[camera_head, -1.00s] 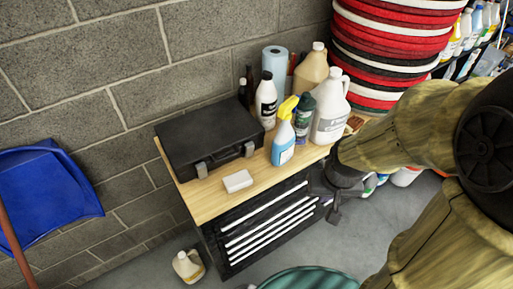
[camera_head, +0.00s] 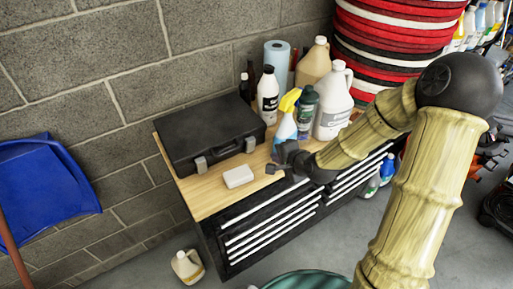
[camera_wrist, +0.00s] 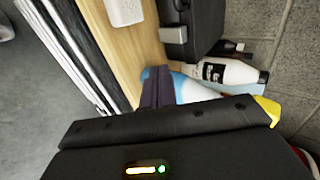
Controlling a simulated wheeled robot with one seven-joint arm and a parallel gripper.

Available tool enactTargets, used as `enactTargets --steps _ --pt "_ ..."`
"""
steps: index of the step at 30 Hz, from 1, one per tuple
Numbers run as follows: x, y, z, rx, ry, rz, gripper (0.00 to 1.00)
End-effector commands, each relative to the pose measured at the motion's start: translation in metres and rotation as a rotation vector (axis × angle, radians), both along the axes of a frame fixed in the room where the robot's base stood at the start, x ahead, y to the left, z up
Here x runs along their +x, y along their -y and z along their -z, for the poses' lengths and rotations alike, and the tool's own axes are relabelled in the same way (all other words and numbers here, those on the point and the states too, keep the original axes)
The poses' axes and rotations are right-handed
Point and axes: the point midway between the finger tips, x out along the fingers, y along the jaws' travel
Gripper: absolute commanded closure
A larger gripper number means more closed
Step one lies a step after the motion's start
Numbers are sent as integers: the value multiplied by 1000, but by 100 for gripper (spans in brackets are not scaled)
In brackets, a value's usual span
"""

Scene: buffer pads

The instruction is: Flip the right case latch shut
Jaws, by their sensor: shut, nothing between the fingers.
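The black case (camera_head: 208,128) lies with its lid down on the wooden bench top. Its right latch (camera_head: 249,145) is a small grey tab on the front face; the left latch (camera_head: 201,164) is grey too. I cannot tell how far either is flipped. In the wrist view a grey latch (camera_wrist: 173,35) shows on the case (camera_wrist: 208,22), beyond my fingers. My gripper (camera_head: 272,169) is shut and empty, low over the bench's front edge, to the right of the right latch and apart from it. Its closed fingers also show in the wrist view (camera_wrist: 156,78).
A white block (camera_head: 238,177) lies in front of the case. A spray bottle (camera_head: 287,118) stands behind my gripper, partly hidden by it. A white jug (camera_head: 333,100) and several other bottles stand to the right.

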Motion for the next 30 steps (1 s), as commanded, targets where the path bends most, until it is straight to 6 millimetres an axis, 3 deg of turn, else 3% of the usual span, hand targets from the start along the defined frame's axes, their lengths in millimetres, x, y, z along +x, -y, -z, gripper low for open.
enactTargets --steps 14,30 --pt "5 -3 3 11 -1 6 100" --pt "52 -35 47 9 -2 4 100"
